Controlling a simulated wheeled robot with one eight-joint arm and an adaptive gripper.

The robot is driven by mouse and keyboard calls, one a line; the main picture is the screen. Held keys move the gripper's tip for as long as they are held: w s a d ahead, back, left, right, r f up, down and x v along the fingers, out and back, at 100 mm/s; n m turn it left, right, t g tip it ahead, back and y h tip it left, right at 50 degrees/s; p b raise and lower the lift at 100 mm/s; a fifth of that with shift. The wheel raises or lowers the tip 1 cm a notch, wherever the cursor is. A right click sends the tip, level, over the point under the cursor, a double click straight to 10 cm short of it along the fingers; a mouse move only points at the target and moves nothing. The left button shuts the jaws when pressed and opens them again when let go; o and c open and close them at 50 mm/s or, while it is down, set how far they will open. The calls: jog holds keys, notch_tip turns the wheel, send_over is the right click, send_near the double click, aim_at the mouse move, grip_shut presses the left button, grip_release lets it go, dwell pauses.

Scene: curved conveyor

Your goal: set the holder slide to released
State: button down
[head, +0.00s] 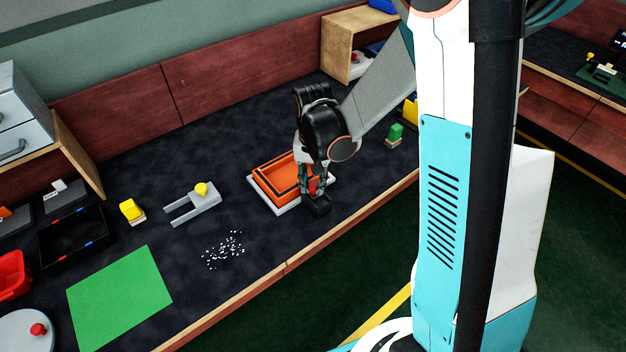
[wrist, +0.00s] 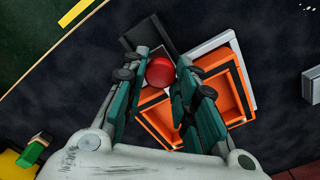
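The holder is an orange tray (head: 268,181) on a light grey base (head: 290,207), on the dark bench top. In the wrist view its orange part (wrist: 228,92) shows on both sides of my right finger. A round red knob (wrist: 160,72) sits at its edge by a black block (wrist: 140,35), which shows in the head view (head: 316,206) at the front right corner. My gripper (wrist: 162,65) points down over this corner, with a finger close against each side of the knob. In the head view the fingers partly hide the knob (head: 314,186). The slide's position is not clear.
A grey fork-shaped fixture (head: 192,205) with a yellow knob stands to the left, beside scattered white bits (head: 223,250). A green block (head: 395,132) stands to the right. A green mat (head: 120,298) and black tray (head: 73,238) lie far left. The bench's front edge is close.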

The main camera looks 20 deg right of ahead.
jog(key=shift+s+d, duration=0.25)
jog(key=shift+s, duration=0.55)
jog(key=shift+s+d, duration=0.25)
jog(key=shift+s, duration=0.55)
jog(key=c, duration=1.2)
grip_release()
jog(key=shift+s, duration=0.1)
jog(key=shift+c, duration=0.2)
notch_tip(320, 180, up, 12)
jog(key=s+r+n+t, duration=0.5)
jog(key=s+r+t, duration=0.2)
jog(key=s, duration=0.5)
jog(key=shift+s+a+r, duration=0.25)
jog(key=shift+a+r, duration=0.15)
jog(key=shift+r, duration=0.2)
